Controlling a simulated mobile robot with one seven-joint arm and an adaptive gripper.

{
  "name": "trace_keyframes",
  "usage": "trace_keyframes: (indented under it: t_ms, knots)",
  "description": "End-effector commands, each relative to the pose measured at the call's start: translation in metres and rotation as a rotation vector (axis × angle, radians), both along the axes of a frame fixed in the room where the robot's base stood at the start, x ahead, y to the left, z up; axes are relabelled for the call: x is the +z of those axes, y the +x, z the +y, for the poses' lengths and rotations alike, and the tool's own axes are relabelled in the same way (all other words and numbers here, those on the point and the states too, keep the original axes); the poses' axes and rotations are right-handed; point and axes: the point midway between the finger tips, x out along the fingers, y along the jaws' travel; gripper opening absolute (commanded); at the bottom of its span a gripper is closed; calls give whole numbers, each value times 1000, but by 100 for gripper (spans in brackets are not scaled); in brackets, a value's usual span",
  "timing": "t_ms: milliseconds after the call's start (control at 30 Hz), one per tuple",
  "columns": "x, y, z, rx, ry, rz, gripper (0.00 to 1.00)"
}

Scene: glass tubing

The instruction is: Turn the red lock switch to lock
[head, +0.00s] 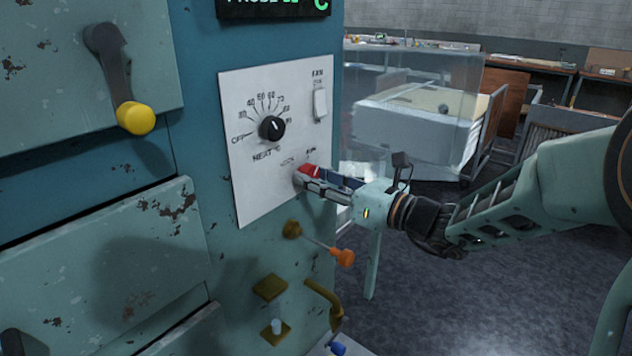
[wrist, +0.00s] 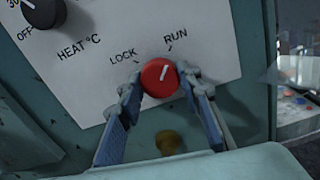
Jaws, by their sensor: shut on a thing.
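The red lock switch (wrist: 160,78) is a round red knob with a white pointer line on the white panel, between the printed words LOCK on its left and RUN on its right. Its pointer leans up and slightly right, toward RUN. It also shows in the head view (head: 309,170), partly hidden by my fingers. My gripper (wrist: 160,88) has one finger on each side of the knob and is shut on it. In the head view my gripper (head: 312,180) reaches the panel from the right.
The panel (head: 245,170) also carries a black heat knob (head: 271,128) and a white fan switch (head: 320,103). Below are an orange-handled lever (head: 343,257) and brass fittings (head: 270,287). A yellow-knobbed lever (head: 135,118) is at the upper left. Free floor lies to the right.

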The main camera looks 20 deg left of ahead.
Motion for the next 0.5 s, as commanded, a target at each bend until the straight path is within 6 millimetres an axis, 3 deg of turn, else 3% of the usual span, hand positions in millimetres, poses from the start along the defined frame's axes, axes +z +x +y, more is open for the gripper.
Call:
trace_keyframes:
  t_ms: [500]
  knots:
    - [-7,0,0,0,-169,-415,8]
